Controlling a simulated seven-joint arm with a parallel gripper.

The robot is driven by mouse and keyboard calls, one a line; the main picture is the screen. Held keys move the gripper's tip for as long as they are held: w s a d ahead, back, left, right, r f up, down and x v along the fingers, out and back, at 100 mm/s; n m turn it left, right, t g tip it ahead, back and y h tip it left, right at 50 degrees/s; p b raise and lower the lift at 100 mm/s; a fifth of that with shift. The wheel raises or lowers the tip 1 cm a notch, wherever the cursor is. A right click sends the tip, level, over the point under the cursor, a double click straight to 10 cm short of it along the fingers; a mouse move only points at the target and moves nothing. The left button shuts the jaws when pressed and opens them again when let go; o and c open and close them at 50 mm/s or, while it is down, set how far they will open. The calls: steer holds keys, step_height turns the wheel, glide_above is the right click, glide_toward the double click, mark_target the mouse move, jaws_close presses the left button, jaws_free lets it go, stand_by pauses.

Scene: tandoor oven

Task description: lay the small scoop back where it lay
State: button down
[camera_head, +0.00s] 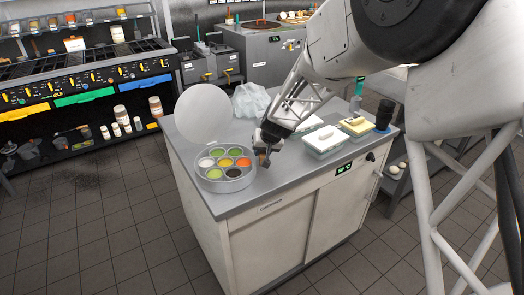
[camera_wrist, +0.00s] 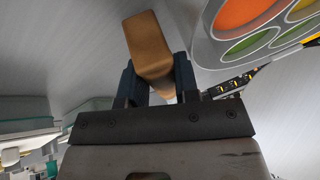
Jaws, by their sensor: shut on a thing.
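My gripper (camera_head: 265,148) is just right of the round spice box (camera_head: 226,184), low over the counter. In the wrist view my gripper (camera_wrist: 157,78) has its two dark fingers closed on a brown, wood-coloured piece, the small scoop (camera_wrist: 148,42). The scoop sticks out beyond the fingertips. Its lower part is hidden between the fingers, and I cannot tell whether it touches the counter. The spice box is open, with several coloured spices in round cups; its rim also shows at upper right in the wrist view (camera_wrist: 205,52).
The grey counter (camera_head: 245,205) is clear in front of the gripper. A round pale lid (camera_head: 203,110) stands behind the box. A crumpled clear bag (camera_head: 252,101) lies behind. Lidded containers (camera_head: 323,141) and a dark cup (camera_head: 384,114) stand to the right.

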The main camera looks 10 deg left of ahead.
steer(key=shift+f, duration=0.5)
jaws_free()
stand_by(0.4)
steer(key=shift+r, duration=0.2)
stand_by(0.3)
steer(key=v, duration=0.8)
steer(key=shift+s+d+r, duration=0.15)
steer(key=shift+d+r, duration=0.05)
steer(key=shift+r, duration=0.05)
stand_by(1.6)
stand_by(0.3)
